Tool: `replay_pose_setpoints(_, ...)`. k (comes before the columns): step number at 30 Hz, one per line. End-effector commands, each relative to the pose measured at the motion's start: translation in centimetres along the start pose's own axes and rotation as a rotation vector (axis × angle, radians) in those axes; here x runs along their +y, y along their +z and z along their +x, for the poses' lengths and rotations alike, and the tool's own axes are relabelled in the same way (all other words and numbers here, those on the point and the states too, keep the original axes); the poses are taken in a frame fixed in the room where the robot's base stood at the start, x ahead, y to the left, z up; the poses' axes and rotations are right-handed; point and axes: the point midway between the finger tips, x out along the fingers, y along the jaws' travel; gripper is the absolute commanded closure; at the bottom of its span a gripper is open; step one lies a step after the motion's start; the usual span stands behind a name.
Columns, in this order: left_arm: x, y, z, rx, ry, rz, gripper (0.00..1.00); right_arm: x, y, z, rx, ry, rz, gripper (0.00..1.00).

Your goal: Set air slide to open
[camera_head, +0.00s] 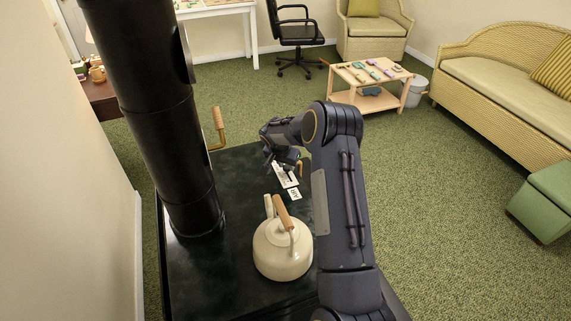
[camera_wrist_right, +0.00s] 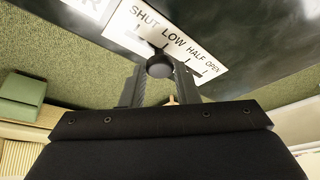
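The air slide's white label plate (camera_wrist_right: 185,40) reads SHUT, LOW, HALF, OPEN in the right wrist view. Its round black knob (camera_wrist_right: 159,66) stands out from the slot below the lettering, near the SHUT–LOW end; the exact mark is hard to tell. My right gripper (camera_wrist_right: 159,80) is open, with one finger on each side of the knob and small gaps showing. In the head view the right gripper (camera_head: 281,163) hangs over the dark stove top, and the plate (camera_head: 286,176) is partly hidden under it. An AIR label (camera_head: 294,193) lies beside the plate. My left gripper is out of view.
A cream kettle (camera_head: 282,250) with a wooden handle stands on the stove top (camera_head: 225,275), close to my right arm. A thick black flue pipe (camera_head: 165,110) rises at left. A wooden-grip handle (camera_head: 218,128) stands at the stove's far edge. A low table (camera_head: 345,95) is farther back.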

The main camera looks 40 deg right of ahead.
Motion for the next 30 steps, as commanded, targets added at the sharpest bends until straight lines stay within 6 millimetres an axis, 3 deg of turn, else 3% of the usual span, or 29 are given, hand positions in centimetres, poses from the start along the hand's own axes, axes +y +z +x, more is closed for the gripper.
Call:
replay_pose_setpoints(1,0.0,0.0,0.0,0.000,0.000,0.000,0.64,0.0,0.0,0.0,0.000,0.000,0.000,0.83)
replay_pose_setpoints(5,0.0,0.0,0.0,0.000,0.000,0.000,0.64,0.0,0.0,0.0,0.000,0.001,0.000,1.00)
replay_pose_setpoints(13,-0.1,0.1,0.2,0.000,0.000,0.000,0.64,-0.4,-0.4,0.3,0.002,0.002,0.002,1.00)
replay_pose_setpoints(24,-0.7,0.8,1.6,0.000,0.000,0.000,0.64,-4.5,-4.4,2.1,0.005,0.003,0.006,1.00)
replay_pose_setpoints(30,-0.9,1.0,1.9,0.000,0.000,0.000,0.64,-5.6,-5.4,2.3,0.003,0.002,0.002,1.00)
